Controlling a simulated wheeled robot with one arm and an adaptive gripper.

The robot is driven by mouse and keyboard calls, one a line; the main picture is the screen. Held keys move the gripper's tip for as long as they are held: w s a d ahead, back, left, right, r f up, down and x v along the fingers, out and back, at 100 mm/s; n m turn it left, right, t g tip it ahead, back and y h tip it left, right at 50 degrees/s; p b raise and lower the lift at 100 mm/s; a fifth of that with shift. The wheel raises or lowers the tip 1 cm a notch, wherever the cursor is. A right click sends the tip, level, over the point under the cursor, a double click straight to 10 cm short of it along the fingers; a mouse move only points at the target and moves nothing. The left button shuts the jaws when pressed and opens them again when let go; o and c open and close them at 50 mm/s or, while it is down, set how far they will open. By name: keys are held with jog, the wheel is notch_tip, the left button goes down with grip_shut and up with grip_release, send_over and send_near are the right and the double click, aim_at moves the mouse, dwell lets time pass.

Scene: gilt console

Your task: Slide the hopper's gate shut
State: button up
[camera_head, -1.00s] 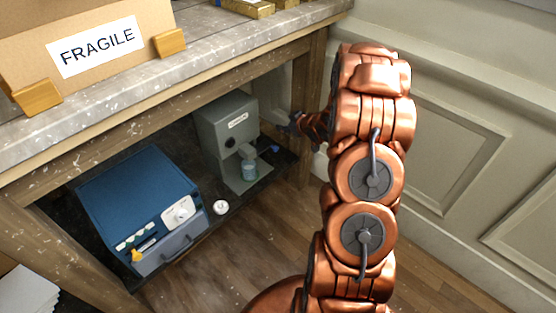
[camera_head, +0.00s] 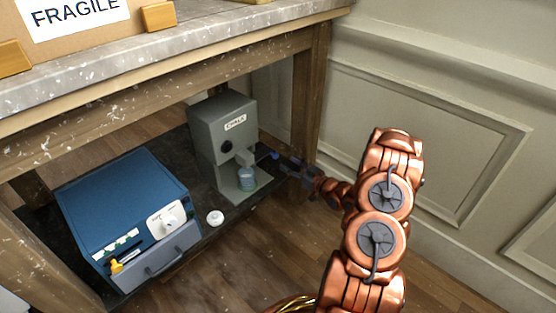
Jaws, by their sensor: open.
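The hopper (camera_head: 222,118) is a grey box labelled CHALK, with a dark round knob and a spout on its front, on the low shelf under the table. A small blue tab (camera_head: 273,155) shows to the right of the spout and looks like the gate's handle; the gate plate itself is too small to make out. A jar with bluish contents (camera_head: 247,179) stands below the spout. My gripper (camera_head: 284,164) is open, just right of the blue tab and close to it. I cannot tell whether they touch.
A blue box with a dial and drawer (camera_head: 125,210) sits left on the dark shelf (camera_head: 185,148). A white round lid (camera_head: 215,218) lies before the hopper. The table leg (camera_head: 308,90) stands behind my gripper. A FRAGILE carton (camera_head: 88,34) is on the tabletop above.

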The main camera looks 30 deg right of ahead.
aim_at(277, 156)
jog(key=shift+b+x, duration=1)
jog(key=shift+x, duration=2.3)
grip_shut()
